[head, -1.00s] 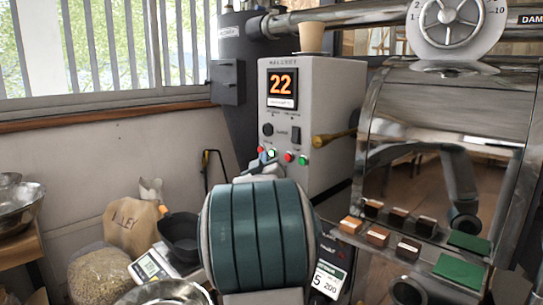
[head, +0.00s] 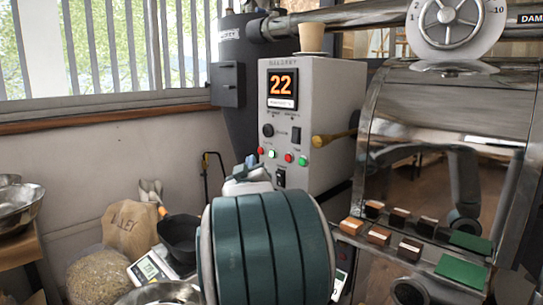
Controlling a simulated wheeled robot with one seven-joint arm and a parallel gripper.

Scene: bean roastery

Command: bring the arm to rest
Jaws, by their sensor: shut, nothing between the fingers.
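My gripper (head: 251,161) shows only in part in the head view, beyond my teal-banded arm. Its fingertips are shut and empty, just left of the lower part of the grey control panel (head: 312,112). I cannot tell how far its tips are from the panel. My arm fills the lower middle of the view and hides much of the gripper's body. The panel's orange display reads 22, with red and green buttons and a black switch below it.
The roaster's steel front (head: 440,150) stands at right, with a ledge of small brown blocks and green pads. At lower left are a bean sack (head: 98,275), a paper bag (head: 131,225), a black scoop (head: 180,238), a scale (head: 150,268) and steel bowls (head: 20,208).

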